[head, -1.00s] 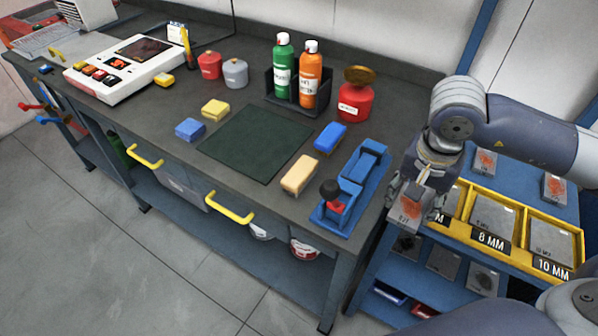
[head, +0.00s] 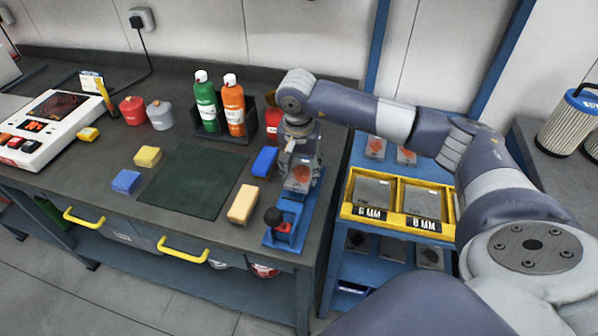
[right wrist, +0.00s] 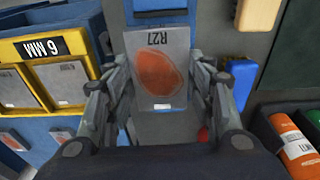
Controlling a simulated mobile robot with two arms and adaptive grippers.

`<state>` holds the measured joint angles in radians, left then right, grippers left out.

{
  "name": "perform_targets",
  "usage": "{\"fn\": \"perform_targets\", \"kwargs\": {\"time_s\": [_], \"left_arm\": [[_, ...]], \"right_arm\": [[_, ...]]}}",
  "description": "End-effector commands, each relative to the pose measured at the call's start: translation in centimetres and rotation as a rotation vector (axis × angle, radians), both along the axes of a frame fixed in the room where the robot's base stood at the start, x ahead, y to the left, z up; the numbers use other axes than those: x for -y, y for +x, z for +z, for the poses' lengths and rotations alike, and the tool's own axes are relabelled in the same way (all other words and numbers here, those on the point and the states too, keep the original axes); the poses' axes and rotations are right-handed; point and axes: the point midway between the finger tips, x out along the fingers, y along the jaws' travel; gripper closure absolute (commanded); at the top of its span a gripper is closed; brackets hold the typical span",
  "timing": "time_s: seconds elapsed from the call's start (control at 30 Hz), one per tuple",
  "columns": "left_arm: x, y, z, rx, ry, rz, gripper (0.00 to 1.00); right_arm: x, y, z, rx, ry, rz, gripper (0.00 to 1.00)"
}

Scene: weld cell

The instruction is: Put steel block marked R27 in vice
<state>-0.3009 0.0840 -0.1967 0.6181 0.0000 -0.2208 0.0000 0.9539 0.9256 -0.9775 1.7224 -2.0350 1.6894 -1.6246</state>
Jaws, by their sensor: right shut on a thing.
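The steel block marked R27 (right wrist: 160,68) has a rust-orange patch and is held between the fingers of my right gripper (right wrist: 158,98). In the head view the block (head: 299,177) hangs from the right gripper (head: 299,165), over the far part of the blue vice (head: 288,238). The vice stands on the bench's right end, with a dark knob on its near end. The gripper and block hide much of its far part. I cannot tell whether the block touches the vice. In the wrist view a blue piece of the vice (right wrist: 160,5) shows beyond the block. My left gripper is not in view.
Left of the vice lie a tan block (head: 243,204) and a blue block (head: 265,162). A bottle holder (head: 222,130) and a partly hidden red can (head: 273,122) stand behind. A shelf with yellow bins (head: 398,214) is to the right. The dark green mat (head: 192,182) is clear.

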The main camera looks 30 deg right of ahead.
Motion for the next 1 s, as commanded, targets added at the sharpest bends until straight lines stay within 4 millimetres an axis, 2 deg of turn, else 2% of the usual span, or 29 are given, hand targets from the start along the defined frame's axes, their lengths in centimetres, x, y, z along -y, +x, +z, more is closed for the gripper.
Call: {"fn": "perform_targets", "kwargs": {"time_s": [0.17,0.4,0.83,0.87,0.93,1.0], "left_arm": [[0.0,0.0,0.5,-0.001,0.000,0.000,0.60],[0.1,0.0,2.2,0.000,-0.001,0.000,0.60],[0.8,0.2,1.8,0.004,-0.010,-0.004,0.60],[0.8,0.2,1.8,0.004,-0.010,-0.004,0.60],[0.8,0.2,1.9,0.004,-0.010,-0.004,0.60],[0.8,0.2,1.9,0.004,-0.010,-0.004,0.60]], "right_arm": [[0.0,0.8,-0.1,0.001,-0.001,0.001,1.00],[0.0,0.7,-2.8,-0.001,-0.001,-0.001,1.00],[0.0,0.8,-3.9,0.002,-0.001,0.000,1.00],[0.0,0.7,-4.0,-0.002,-0.001,0.001,0.48],[0.0,0.7,-3.9,-0.002,-0.001,0.001,0.32],[0.0,0.7,-3.9,-0.002,-0.001,0.001,0.30]]}}
